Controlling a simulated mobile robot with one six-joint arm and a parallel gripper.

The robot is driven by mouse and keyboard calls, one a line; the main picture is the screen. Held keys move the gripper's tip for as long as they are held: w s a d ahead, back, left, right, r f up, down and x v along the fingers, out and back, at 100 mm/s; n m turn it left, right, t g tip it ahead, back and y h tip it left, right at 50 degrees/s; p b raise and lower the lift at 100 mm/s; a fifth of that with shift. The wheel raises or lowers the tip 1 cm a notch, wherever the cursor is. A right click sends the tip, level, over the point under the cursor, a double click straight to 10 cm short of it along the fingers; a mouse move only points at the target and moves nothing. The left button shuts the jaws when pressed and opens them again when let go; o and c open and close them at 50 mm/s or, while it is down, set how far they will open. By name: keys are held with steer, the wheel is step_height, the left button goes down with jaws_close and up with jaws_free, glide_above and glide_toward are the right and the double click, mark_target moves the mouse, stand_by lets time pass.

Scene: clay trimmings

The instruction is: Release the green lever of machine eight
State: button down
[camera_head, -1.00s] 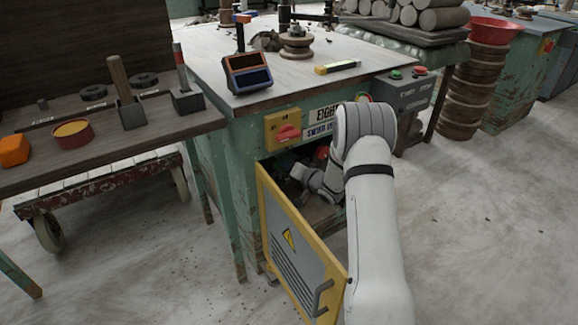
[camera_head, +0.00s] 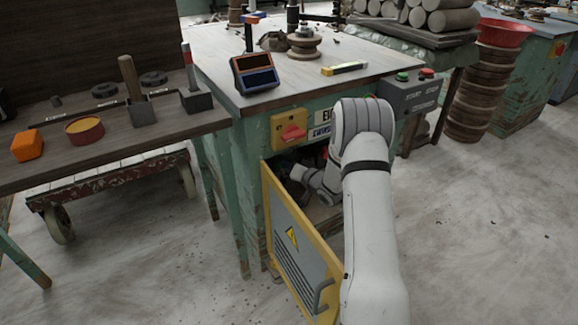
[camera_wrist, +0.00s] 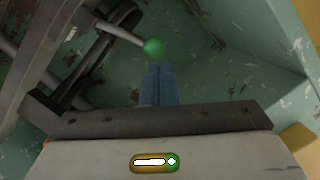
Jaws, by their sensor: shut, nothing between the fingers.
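Machine eight (camera_head: 245,140) is a worn green cabinet table with its sign partly hidden behind my arm. Its yellow-framed lower door (camera_head: 300,255) hangs open, and my arm reaches into the dark compartment. In the wrist view the green lever knob (camera_wrist: 154,48) sits at the end of a thin grey rod (camera_wrist: 122,34) that comes from the upper left. My gripper (camera_wrist: 158,72) is shut and empty, its blue-grey fingertips just below the knob in the picture. I cannot tell whether they touch it. The knob does not show in the head view.
Green painted walls (camera_wrist: 225,65) enclose the gripper, and a dark wheel-like part (camera_wrist: 85,50) lies to its left. A red rotary switch (camera_head: 292,133) on a yellow plate is above the opening. A workbench (camera_head: 110,150) with tools stands left.

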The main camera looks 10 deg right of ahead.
steer(key=w+d+r+p+v, duration=0.15)
steer(key=p+v, duration=0.25)
steer(key=v, duration=0.9)
steer(key=s+r+n+g+h+p, duration=0.1)
steer(key=s+r+g+h+p, duration=0.2)
steer(key=r+p, duration=0.75)
steer(key=s+r+g+h+p, duration=0.1)
steer(key=s+r+h+p, duration=0.3)
steer(key=r, duration=1.3)
steer(key=s+a+r+n+g+p, duration=0.1)
steer(key=s+a+r+g+p, duration=0.3)
steer(key=s+r, duration=0.5)
steer(key=s+a+r+n+g+p, duration=0.1)
steer(key=s+a+r+g+p, duration=0.3)
steer(key=s+r+p, duration=0.5)
steer(key=s+a+r, duration=0.1)
steer(key=s+a, duration=0.1)
steer(key=s, duration=0.7)
steer(key=shift+s+r, duration=0.2)
steer(key=shift+s, duration=0.2)
